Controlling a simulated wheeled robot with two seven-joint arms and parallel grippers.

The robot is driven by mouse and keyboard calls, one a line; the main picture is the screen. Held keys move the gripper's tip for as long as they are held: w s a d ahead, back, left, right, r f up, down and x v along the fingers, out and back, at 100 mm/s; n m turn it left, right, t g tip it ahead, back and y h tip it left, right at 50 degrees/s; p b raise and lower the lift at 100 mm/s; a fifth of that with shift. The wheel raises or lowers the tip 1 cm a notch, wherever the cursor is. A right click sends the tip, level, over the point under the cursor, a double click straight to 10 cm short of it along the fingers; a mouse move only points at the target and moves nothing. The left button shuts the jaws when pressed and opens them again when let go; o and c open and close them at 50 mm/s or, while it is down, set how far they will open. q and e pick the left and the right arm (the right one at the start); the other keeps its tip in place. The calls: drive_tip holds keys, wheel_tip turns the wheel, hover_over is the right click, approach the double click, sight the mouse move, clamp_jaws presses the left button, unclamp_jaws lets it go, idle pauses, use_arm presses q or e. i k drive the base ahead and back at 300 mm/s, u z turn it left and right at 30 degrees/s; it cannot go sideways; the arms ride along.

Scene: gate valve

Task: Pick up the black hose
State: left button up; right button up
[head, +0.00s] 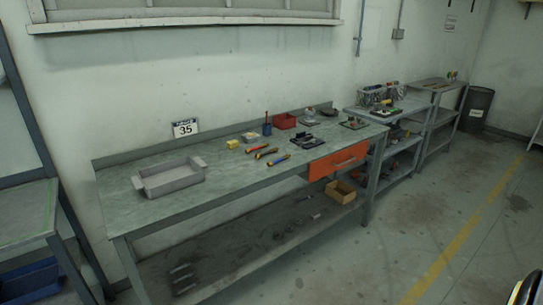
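I cannot make out a black hose for certain in the head view. A dark, flat item (303,140) lies towards the right end of the workbench (140,209), too small to identify. A curved black and yellow thing (524,291) is cut off at the bottom right corner, and I cannot tell what it is. Neither of my grippers is in view.
On the bench are a grey tray (172,180), several coloured hand tools (266,153), and a red bin (285,121). An orange drawer (338,161) hangs under its right end. Shelves (396,158) and a dark barrel (475,108) stand right. Floor in front is largely clear.

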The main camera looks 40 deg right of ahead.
sight(258, 156)
drive_tip(key=k, duration=0.3)
drive_tip(key=u, duration=1.15)
drive_tip(key=i, duration=1)
drive_tip(key=z, duration=2.6)
